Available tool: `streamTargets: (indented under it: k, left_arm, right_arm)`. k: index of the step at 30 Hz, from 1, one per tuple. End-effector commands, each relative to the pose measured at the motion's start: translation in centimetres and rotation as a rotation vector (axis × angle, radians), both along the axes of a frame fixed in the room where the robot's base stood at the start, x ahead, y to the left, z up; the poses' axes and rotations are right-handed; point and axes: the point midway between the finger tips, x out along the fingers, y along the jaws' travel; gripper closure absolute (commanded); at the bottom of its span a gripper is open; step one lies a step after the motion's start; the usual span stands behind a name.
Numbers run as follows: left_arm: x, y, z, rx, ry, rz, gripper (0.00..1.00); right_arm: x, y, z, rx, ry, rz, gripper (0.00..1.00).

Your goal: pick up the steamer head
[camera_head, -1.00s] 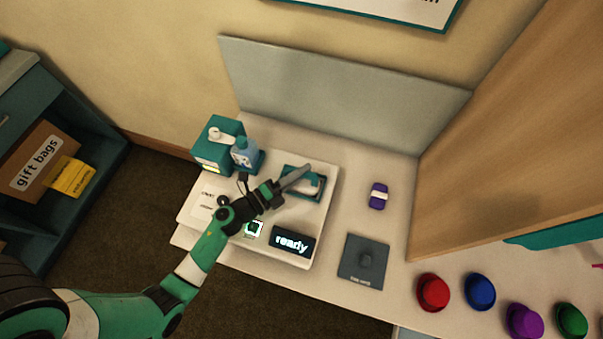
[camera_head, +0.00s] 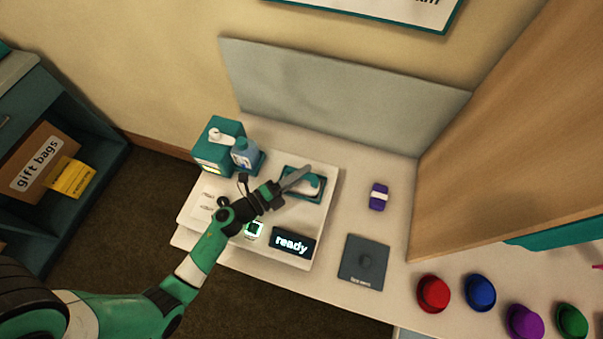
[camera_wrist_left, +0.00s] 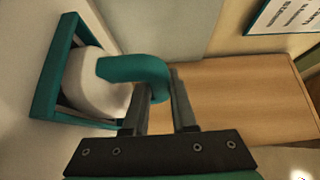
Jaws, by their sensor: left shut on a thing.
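The steamer head (camera_wrist_left: 92,82) is a white rounded body with a curved teal handle in the left wrist view. It sits in a teal-framed cradle (camera_wrist_left: 48,85). In the head view the steamer head (camera_head: 316,183) is partly hidden by my left gripper (camera_head: 298,178). In the wrist view my left gripper (camera_wrist_left: 160,105) is shut on the hooked end of the teal handle, which lies between its two fingers. Any gap between the steamer head and its cradle cannot be told. My right gripper is not in view.
A black "ready" display (camera_head: 292,242) is at the front of the white base. A purple item (camera_head: 379,197), a dark pad (camera_head: 364,258) and several coloured hats are to the right. A grey panel (camera_head: 330,95) rises behind.

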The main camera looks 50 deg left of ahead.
Motion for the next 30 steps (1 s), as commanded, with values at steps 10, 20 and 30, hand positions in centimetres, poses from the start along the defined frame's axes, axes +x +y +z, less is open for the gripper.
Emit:
streamTargets:
  k: [10, 20, 30]
  left_arm:
    - [-0.7, -0.6, 4.9, 0.0, -0.001, -0.002, 1.0]
    - [-7.5, -5.7, 11.1, -0.002, 0.001, -0.009, 1.0]
    - [-11.1, -8.3, 12.9, 0.0, -0.002, -0.002, 1.0]
  right_arm:
    - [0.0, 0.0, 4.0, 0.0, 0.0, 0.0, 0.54]
    - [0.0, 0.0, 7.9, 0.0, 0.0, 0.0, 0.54]
    - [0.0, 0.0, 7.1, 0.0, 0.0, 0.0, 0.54]
